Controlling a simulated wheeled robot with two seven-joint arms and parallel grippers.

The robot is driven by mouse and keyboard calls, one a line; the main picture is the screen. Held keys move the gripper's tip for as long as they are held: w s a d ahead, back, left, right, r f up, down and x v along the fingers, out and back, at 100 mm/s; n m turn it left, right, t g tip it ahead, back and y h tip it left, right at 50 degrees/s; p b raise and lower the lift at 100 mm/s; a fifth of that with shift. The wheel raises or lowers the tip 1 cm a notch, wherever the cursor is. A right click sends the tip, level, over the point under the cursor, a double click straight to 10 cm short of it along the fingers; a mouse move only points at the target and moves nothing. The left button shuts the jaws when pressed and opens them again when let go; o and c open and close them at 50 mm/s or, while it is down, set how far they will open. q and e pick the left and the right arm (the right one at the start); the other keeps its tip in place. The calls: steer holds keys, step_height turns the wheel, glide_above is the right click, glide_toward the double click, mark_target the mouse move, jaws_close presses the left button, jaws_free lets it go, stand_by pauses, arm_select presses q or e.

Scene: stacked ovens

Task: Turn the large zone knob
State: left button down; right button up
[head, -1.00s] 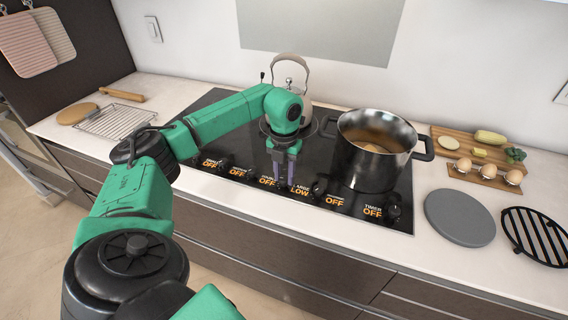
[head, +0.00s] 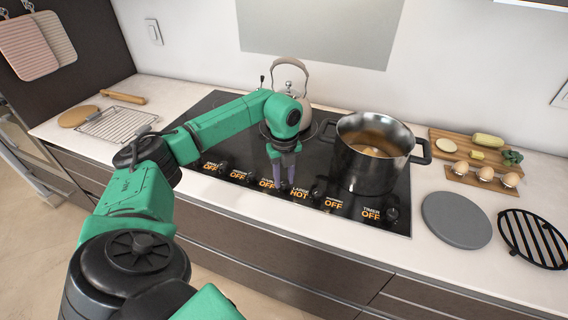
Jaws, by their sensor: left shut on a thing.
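A black glass cooktop (head: 235,150) has a front row of dark knobs with orange lit labels. My left gripper (head: 284,186) points down at the front of the cooktop, just left of that label. It is shut on the large zone knob, which its fingers mostly hide. My right gripper is not in view.
A steel pot (head: 373,155) stands on the cooktop right of my gripper. A kettle (head: 291,90) stands behind my arm. A grey round trivet (head: 456,220), a black rack (head: 534,238) and boards with food (head: 455,150) lie at right.

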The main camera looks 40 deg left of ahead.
arm_select(q)
steer(key=shift+w+a+r+n, duration=0.1)
steer(key=shift+w+r+n, duration=0.1)
steer(key=shift+r+n, duration=0.1)
steer(key=c, duration=0.8)
jaws_free()
steer(key=shift+o, duration=1.2)
steer(key=shift+f, duration=0.1)
steer(key=shift+s+f, duration=0.1)
step_height(320, 180, up, 11)
steer(key=b, duration=0.2)
step_height(320, 180, up, 4)
steer(key=p, duration=0.2)
glide_above(284, 180)
steer(key=shift+s+f, duration=0.15)
